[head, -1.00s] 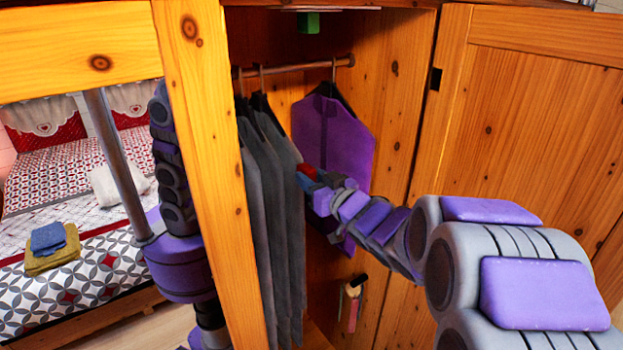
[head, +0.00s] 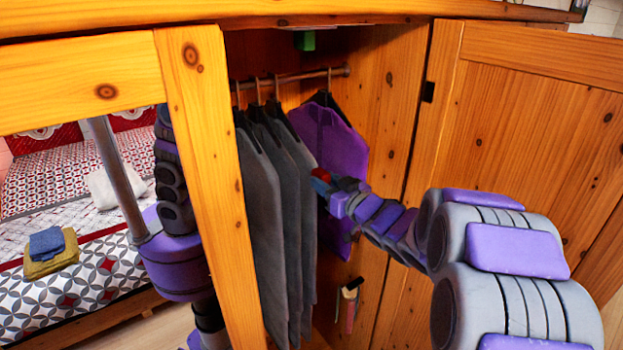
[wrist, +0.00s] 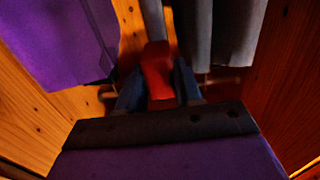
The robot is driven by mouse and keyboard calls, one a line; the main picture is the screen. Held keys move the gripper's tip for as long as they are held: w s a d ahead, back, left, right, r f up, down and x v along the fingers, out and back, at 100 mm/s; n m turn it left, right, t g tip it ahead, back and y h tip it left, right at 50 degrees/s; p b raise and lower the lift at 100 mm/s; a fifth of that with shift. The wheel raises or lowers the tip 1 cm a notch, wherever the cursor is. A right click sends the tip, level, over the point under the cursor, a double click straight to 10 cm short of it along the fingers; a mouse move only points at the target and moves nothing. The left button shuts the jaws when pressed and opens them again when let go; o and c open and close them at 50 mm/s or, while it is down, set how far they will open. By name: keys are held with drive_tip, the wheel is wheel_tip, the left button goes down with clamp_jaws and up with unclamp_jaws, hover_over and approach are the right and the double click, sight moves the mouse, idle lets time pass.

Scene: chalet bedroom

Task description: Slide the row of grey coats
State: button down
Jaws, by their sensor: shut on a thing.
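A row of dark grey coats (head: 262,225) hangs from the rod (head: 300,76) on the left side of the open wardrobe. The coats also show at the top right of the wrist view (wrist: 236,32). My gripper (head: 321,182) is inside the wardrobe at the right side of the coats, close to the nearest sleeve. In the wrist view my gripper (wrist: 159,92) is shut on a red block (wrist: 158,72). The block's far end is near a grey coat's edge; I cannot tell whether they touch. A purple garment (head: 330,138) hangs to the right, partly behind my arm.
The open wooden door (head: 530,110) stands on the right. A small brush-like item (head: 350,295) hangs low on the inner wall. A green block (head: 304,40) is at the top. A bed (head: 60,170) is at left.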

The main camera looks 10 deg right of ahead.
drive_tip(key=d, duration=0.1)
drive_tip(key=w+d+p, duration=0.1)
drive_tip(key=d, duration=0.1)
drive_tip(key=w+d+p, duration=0.1)
drive_tip(key=shift+d, duration=0.35)
drive_tip(key=shift+a, duration=0.1)
drive_tip(key=c, duration=0.8)
unclamp_jaws()
drive_tip(key=shift+s, duration=0.1)
drive_tip(key=shift+c, duration=0.2)
drive_tip(key=b+v, duration=0.1)
drive_tip(key=v, duration=1.6)
drive_tip(key=shift+s+f, duration=0.1)
drive_tip(key=shift+f, duration=0.1)
